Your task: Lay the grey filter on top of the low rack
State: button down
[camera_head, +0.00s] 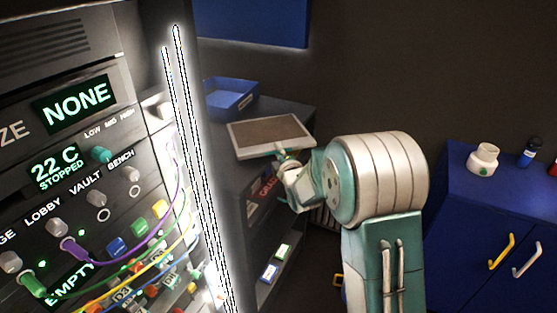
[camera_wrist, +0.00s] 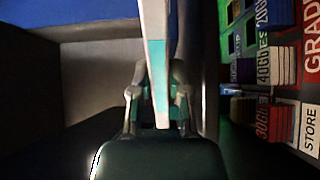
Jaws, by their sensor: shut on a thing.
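The grey filter (camera_head: 270,134) is a flat panel with a white frame and a grey-brown face. In the head view it is level or nearly so, over the top of the low dark rack (camera_head: 303,108). I cannot tell whether it touches the rack top. My gripper (camera_head: 285,158) is shut on the filter's near edge. In the wrist view the filter (camera_wrist: 155,45) shows edge-on as a white strip with a teal patch, between the fingers of my gripper (camera_wrist: 158,90). The filter hides part of the rack top.
A blue tray (camera_head: 230,97) stands on the rack behind the filter. A tall control panel (camera_head: 70,150) with cables is on the left. A blue cabinet (camera_head: 490,215) with a white jar (camera_head: 484,158) is on the right. Coloured blocks (camera_wrist: 272,65) show at right in the wrist view.

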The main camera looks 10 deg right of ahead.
jog(key=shift+w+f, duration=0.1)
jog(key=shift+f, duration=1.55)
jog(key=c, duration=0.6)
grip_release()
jog(key=shift+f, duration=0.1)
jog(key=s+d+r+m+g+h, duration=0.1)
jog(key=s+r+m+g, duration=0.2)
jog(key=s, duration=1.1)
jog(key=s+d+r+m+g+h, duration=0.1)
jog(key=s+r+m+g, duration=0.2)
jog(key=s+m, duration=0.7)
jog(key=s+d+r+m+g, duration=0.1)
jog(key=s+r+m+g, duration=0.2)
jog(key=s, duration=1.5)
jog(key=shift+s+d+r+m+g+h, duration=0.15)
jog(key=shift+d+r+m+g+h, duration=0.05)
jog(key=shift+m+g, duration=0.7)
jog(key=shift+s+d+r+m+g+h, duration=0.1)
jog(key=shift+d+r+m+g+h, duration=0.1)
jog(key=shift+m+g, duration=0.7)
